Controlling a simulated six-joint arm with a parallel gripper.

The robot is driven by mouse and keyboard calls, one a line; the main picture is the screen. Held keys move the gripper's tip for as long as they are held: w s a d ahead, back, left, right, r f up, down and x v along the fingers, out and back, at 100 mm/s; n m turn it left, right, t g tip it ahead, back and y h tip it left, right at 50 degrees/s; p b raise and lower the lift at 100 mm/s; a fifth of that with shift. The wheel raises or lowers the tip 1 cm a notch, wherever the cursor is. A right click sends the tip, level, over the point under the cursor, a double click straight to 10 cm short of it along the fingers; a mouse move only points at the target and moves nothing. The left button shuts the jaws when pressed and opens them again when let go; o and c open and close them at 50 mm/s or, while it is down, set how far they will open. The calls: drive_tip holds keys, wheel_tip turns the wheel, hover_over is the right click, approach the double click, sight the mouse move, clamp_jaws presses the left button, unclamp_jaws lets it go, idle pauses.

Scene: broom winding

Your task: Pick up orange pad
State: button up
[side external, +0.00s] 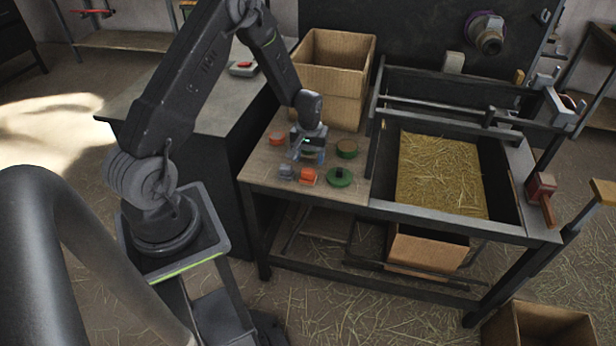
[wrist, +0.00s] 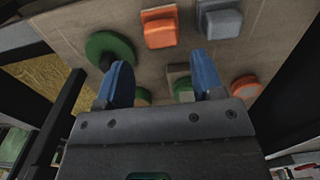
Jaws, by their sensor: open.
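An orange square-topped pad (side external: 308,175) lies near the front edge of the wooden tabletop, and in the wrist view the same pad (wrist: 160,28) is beyond my fingertips. A round orange piece (side external: 277,137) sits farther back on the left; it also shows right of the fingers in the wrist view (wrist: 246,88). My gripper (side external: 308,154) points down above the tabletop between these two pieces. Its blue fingers (wrist: 163,78) are apart with nothing held. A green-topped piece (wrist: 183,90) is partly hidden below and between the fingers.
A grey pad (side external: 286,171) stands just left of the orange square pad, and a green disc (side external: 340,177) lies to its right. A round green-and-brown piece (side external: 347,148) sits behind the disc. A cardboard box (side external: 335,75) stands at the back. A straw bin (side external: 440,175) is to the right.

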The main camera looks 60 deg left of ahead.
sight(308, 170)
drive_tip(key=f, duration=0.7)
drive_tip(key=shift+s+f, duration=0.25)
drive_tip(key=shift+f, duration=0.05)
drive_tip(key=shift+d, duration=0.1)
drive_tip(key=c, duration=0.7)
drive_tip(key=shift+r, duration=0.1)
drive_tip(key=shift+r, duration=0.6)
wheel_tip(308, 170, up, 3)
drive_tip(key=shift+f, duration=0.15)
drive_tip(key=s+a+r, duration=0.7)
drive_tip(key=s, duration=0.2)
drive_tip(key=shift+s, duration=0.15)
